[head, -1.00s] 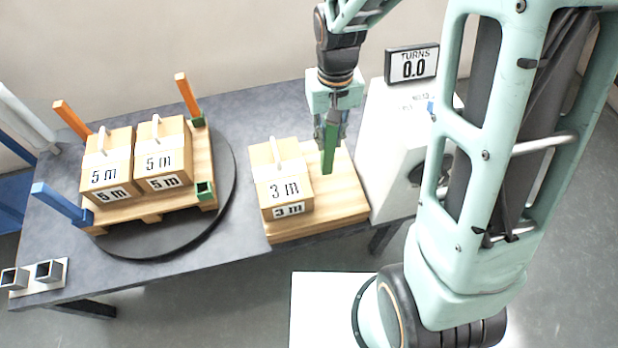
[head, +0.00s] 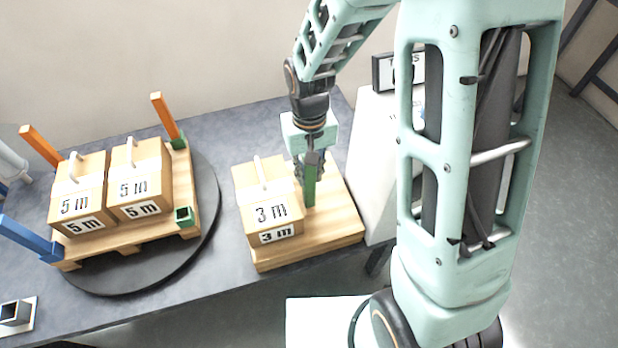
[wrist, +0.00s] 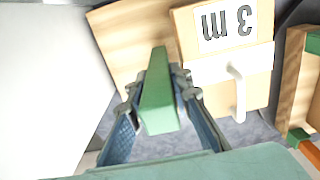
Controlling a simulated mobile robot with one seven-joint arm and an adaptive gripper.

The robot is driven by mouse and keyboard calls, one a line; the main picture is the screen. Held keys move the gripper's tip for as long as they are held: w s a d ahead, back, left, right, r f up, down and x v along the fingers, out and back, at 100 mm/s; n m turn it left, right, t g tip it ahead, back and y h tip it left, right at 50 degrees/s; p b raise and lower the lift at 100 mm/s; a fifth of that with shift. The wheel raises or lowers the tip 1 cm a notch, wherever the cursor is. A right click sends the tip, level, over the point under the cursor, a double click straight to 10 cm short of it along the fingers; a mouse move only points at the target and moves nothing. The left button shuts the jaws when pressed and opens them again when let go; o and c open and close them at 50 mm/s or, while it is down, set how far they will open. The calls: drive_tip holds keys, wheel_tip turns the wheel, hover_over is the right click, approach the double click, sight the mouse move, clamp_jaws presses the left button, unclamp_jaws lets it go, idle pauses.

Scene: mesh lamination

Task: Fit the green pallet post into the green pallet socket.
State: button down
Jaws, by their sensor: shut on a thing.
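The green pallet post (head: 310,186) is upright in my gripper (head: 309,168), beside the right side of the 3 m box. The post also shows in the wrist view (wrist: 158,100), between the two fingers, which are shut on it. The empty green pallet socket (head: 184,216) is an open square cup at the front right corner of the pallet (head: 150,236), well left of my gripper. Part of a green socket shows at the wrist view's right edge (wrist: 313,41). Whether the post's lower end touches the board beneath is unclear.
Two 5 m boxes (head: 140,180) stand on the pallet, on a dark turntable (head: 208,200). An orange post (head: 165,115) stands at its back right corner, in another green socket. The 3 m box (head: 270,212) sits on a wooden board (head: 335,225), between gripper and pallet.

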drive_tip(key=shift+f, duration=0.95)
drive_tip(key=c, duration=1.7)
unclamp_jaws()
drive_tip(key=shift+c, duration=0.2)
